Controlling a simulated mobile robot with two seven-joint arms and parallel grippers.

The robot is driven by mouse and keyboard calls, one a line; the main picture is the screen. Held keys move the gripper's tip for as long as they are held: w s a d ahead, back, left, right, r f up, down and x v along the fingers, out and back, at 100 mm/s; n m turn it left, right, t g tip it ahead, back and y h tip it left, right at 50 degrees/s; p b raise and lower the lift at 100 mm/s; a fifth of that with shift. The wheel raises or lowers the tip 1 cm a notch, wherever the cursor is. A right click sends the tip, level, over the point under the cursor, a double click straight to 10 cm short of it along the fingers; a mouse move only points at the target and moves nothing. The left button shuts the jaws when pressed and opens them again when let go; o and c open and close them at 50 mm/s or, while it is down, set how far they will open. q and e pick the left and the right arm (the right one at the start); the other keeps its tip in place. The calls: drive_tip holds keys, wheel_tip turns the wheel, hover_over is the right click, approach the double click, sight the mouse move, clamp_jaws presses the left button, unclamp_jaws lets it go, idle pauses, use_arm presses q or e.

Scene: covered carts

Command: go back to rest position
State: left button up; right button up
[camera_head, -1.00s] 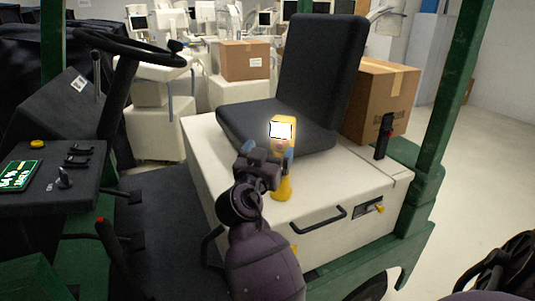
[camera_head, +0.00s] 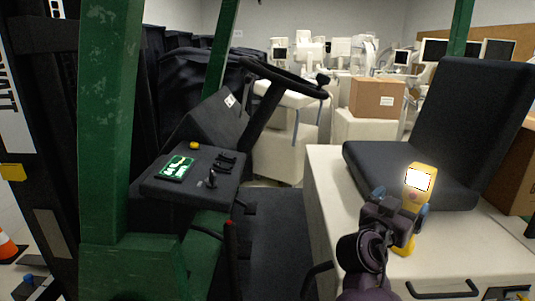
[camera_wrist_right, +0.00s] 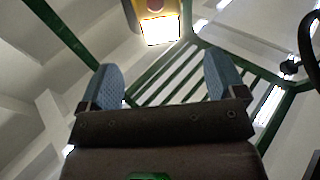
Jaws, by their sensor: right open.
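A yellow handheld device (camera_head: 409,240) with a bright white screen stands upright on the pale seat base, in front of the black seat. My right gripper (camera_head: 400,203) is at the near side of the device, its blue fingertips spread apart. In the right wrist view the fingers (camera_wrist_right: 165,85) are wide apart with nothing between them. The yellow device (camera_wrist_right: 155,12) shows beyond them at the top edge, apart from the fingers. My left gripper is not in view.
A green circuit board (camera_head: 176,168) lies on the black console under the steering wheel (camera_head: 283,75). The black seat (camera_head: 470,120) and green posts (camera_head: 108,120) stand around the vehicle. A cardboard box (camera_head: 377,97) and covered carts are behind. The footwell floor is clear.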

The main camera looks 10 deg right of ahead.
drive_tip(key=s+f+n+g+y, duration=0.1)
drive_tip(key=s+f+n+y, duration=0.25)
drive_tip(key=s+f, duration=0.5)
drive_tip(key=s+f+n+g+y, duration=0.25)
drive_tip(key=s+f+y, duration=0.25)
drive_tip(key=f, duration=0.6)
drive_tip(key=s+a+f+n+g+y, duration=0.25)
drive_tip(key=s+a+f+y, duration=0.2)
drive_tip(key=s, duration=0.35)
drive_tip(key=s+a+f+n+g+y, duration=0.1)
drive_tip(key=s+a+f+n+y, duration=0.3)
drive_tip(key=s, duration=0.5)
drive_tip(key=w+f+t, duration=0.7)
drive_tip(key=w+f, duration=0.1)
drive_tip(key=f, duration=0.1)
drive_tip(key=shift+a+f+t+h, duration=0.2)
drive_tip(key=shift+a+t+h, duration=0.05)
drive_tip(key=shift+t+h, duration=0.15)
drive_tip(key=shift+c, duration=0.3)
